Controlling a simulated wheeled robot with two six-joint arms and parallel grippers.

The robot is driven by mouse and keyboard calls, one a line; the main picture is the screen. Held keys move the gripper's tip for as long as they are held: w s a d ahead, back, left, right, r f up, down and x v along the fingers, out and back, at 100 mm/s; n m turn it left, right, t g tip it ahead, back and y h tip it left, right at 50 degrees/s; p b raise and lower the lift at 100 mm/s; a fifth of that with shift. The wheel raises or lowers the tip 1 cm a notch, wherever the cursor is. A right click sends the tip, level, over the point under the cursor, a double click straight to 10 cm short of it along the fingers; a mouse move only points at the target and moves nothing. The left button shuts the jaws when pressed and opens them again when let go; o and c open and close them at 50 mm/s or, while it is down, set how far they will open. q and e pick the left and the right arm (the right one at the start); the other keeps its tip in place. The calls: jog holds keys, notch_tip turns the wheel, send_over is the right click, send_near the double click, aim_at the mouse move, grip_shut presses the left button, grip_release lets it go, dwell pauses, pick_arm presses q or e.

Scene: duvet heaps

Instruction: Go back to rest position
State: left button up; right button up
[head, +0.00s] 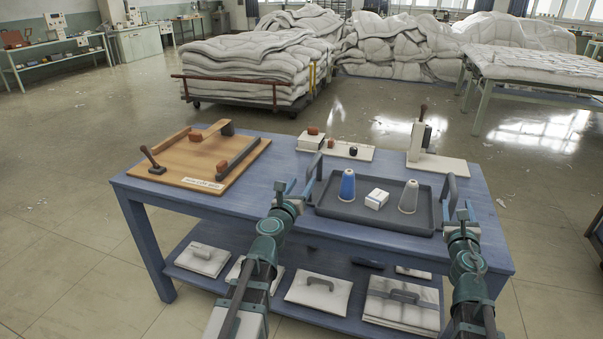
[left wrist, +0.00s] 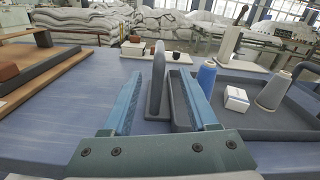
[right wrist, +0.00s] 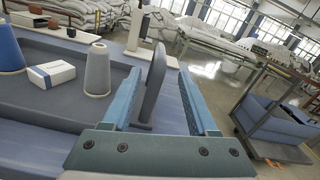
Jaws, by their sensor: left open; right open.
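My left gripper (head: 290,190) is open at the left end of the dark grey tray (head: 335,207). In the left wrist view its two blue fingers (left wrist: 165,105) stand apart, with the tray's upright left handle (left wrist: 156,80) showing between them. My right gripper (head: 461,214) is open at the tray's right end. In the right wrist view its fingers (right wrist: 165,105) stand on either side of the right handle (right wrist: 153,82). I cannot tell whether either gripper touches a handle. The tray rests on the blue table (head: 490,235) and holds a blue cone (head: 348,185), a white box (head: 376,199) and a grey cone (head: 408,197).
A wooden board (head: 200,165) with dark handles lies at the table's left. A white block device (head: 437,160) stands at the back right. Padded items with handles (head: 318,292) lie on the lower shelf. A cart (right wrist: 275,125) stands to the right. Duvet heaps (head: 255,62) stand behind.

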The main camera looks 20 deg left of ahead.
jog(key=shift+r, duration=0.2)
pick_arm(q)
jog(key=s+d+r+m+g+h+p, duration=0.1)
jog(key=s+d+m+g+h+p, duration=0.25)
jog(key=d+m, duration=0.55)
jog(key=s+d+m+g+h+p, duration=0.3)
jog(key=d+m+h+p, duration=0.15)
jog(key=d+m, duration=0.45)
jog(key=s+d+f+m+g+y+p, duration=0.25)
jog(key=s+d+m+g+p, duration=0.25)
jog(key=s+m, duration=0.45)
jog(key=s+a+f+m+g+y+p, duration=0.1)
jog(key=s+a+m+g+y+p, duration=0.5)
jog(key=s+m, duration=0.8)
jog(key=shift+a+g+y, duration=0.45)
jog(key=shift+a+y, duration=0.5)
jog(key=shift+a, duration=0.1)
pick_arm(e)
jog(key=s+a+f+m+g, duration=0.1)
jog(key=s+a+m+g, duration=0.4)
jog(key=s+m, duration=0.5)
jog(key=s+a+f+m+g, duration=0.1)
jog(key=s+a+m+g, duration=0.4)
jog(key=s+m, duration=0.5)
jog(key=s+a+f+m+g, duration=0.1)
jog(key=s+a+m+g, duration=0.5)
jog(key=m, duration=0.7)
jog(key=shift+s+m+g, duration=0.4)
jog(key=shift+s+g, duration=0.7)
jog(key=shift+s, duration=1.05)
